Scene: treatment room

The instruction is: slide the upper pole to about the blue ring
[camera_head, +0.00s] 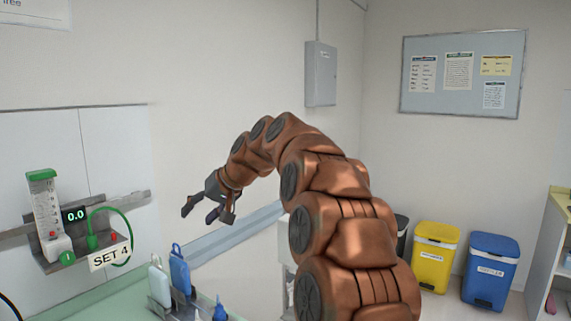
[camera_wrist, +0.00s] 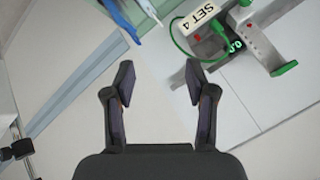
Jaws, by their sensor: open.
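I cannot make out an upper pole or a blue ring in either view. My gripper (camera_head: 208,213) is at the end of my arm, in front of the wall and to the right of the wall-mounted device. In the wrist view my gripper (camera_wrist: 160,75) shows two dark fingers spread apart with nothing between them, only pale wall behind. It touches nothing that I can see.
A flowmeter device (camera_head: 45,205) with a green hose, a 0.0 display (camera_head: 75,215) and a SET 4 label (camera_head: 110,257) hangs on a rail at left. Blue (camera_head: 180,270) and white (camera_head: 158,283) bottle-like items stand below. Yellow (camera_head: 435,260) and blue bins (camera_head: 490,272) stand right.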

